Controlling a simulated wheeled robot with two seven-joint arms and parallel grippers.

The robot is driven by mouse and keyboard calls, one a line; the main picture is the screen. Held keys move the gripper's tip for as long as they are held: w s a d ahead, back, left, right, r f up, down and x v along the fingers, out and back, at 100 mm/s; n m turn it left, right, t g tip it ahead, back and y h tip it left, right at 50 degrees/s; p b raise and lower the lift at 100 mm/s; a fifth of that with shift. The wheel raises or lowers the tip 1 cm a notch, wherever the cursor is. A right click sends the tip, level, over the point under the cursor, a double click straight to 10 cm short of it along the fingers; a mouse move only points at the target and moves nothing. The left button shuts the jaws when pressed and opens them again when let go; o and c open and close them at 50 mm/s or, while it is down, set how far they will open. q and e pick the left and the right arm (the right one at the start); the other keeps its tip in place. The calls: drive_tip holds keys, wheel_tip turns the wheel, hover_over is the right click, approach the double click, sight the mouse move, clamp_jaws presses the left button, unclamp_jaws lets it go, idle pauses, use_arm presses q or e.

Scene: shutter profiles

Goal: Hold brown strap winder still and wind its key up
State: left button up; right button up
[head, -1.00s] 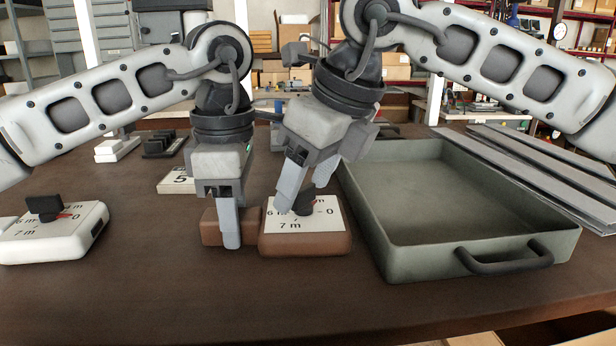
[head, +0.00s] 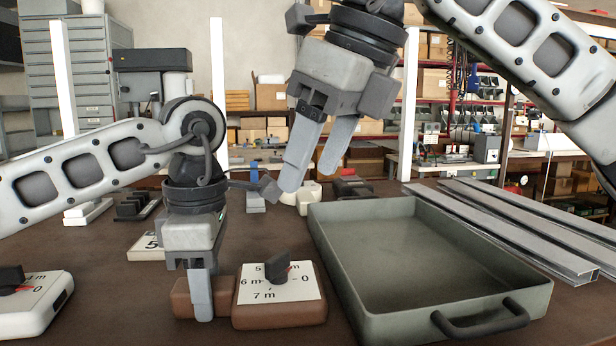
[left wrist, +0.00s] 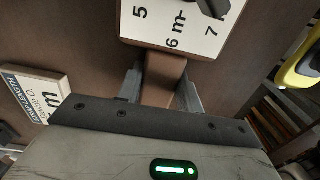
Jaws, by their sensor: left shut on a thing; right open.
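The brown strap winder (head: 280,314) lies flat on the table, with a white dial face and a black key (head: 278,267) on top. My left gripper (head: 202,312) is shut on the brown block at the winder's left side. The left wrist view shows that block (left wrist: 163,78) between the fingers, with part of the dial and key beyond. My right gripper (head: 308,178) is open and empty, high above the winder and clear of the key.
A white winder (head: 35,312) with a black key lies at the left. A grey-green tray (head: 330,270) with a dark handle stands just right of the brown winder. Long metal profiles (head: 510,225) lie behind it.

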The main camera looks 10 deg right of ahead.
sight(280, 256)
idle(0.3)
drive_tip(key=s+d+f+n+t+y, duration=0.2)
drive_tip(key=n, duration=1.6)
drive_tip(key=s+d+f+n+t+y, duration=0.1)
drive_tip(key=n, duration=1.7)
drive_tip(key=x, duration=1.2)
drive_tip(key=shift+c, duration=0.3)
drive_tip(key=c, duration=0.9)
